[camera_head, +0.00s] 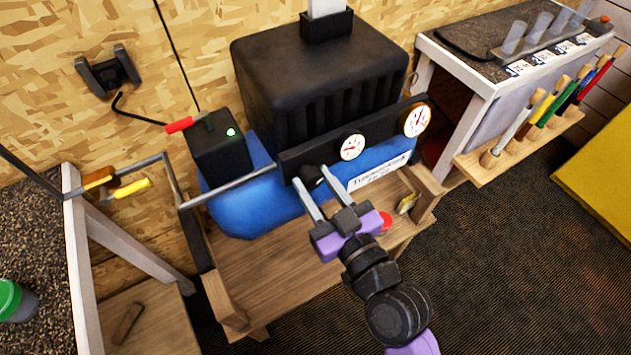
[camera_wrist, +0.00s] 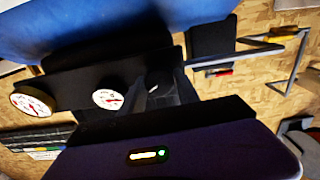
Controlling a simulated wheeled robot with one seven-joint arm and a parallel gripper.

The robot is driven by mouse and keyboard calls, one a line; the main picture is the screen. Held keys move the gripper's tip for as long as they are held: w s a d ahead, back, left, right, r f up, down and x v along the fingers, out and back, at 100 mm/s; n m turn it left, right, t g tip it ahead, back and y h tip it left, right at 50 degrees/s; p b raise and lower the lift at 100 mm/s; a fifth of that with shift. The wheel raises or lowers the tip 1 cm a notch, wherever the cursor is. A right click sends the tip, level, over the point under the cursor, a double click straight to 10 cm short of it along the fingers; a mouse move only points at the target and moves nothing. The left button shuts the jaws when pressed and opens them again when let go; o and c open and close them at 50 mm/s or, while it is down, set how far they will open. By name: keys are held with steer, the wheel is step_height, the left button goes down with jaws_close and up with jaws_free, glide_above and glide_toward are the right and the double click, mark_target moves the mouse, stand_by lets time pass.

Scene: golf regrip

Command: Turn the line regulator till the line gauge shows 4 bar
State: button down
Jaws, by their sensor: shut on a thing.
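The blue compressor tank (camera_head: 375,162) with its black motor cover (camera_head: 320,75) stands on a wooden stand. A black panel (camera_head: 378,122) on its front carries two round white gauges. The smaller gauge (camera_head: 350,147) sits nearer the knob, and the larger brass-rimmed gauge (camera_head: 416,120) is at the panel's right end. Their numbers are too small to read. My gripper (camera_head: 311,187) is shut on the black regulator knob (camera_head: 311,176) at the panel's lower left. The wrist view shows the knob (camera_wrist: 158,82), the smaller gauge (camera_wrist: 107,98) and the larger gauge (camera_wrist: 32,102).
A black box with a green light (camera_head: 217,142) and a red lever (camera_head: 180,124) stands left of the motor cover. A grey rail (camera_head: 228,188) runs left from the panel. A rack of coloured-handled tools (camera_head: 535,112) stands at right. The floor in front is clear.

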steer(key=m, duration=0.5)
steer(key=shift+d+m+p, duration=0.1)
steer(key=shift+m+p, duration=0.25)
steer(key=shift+m, duration=0.05)
steer(key=m+p, duration=0.1)
steer(key=m, duration=0.4)
steer(key=shift+w+m, duration=0.1)
steer(key=shift+m, duration=0.2)
stand_by(0.3)
steer(key=c, duration=0.9)
jaws_free()
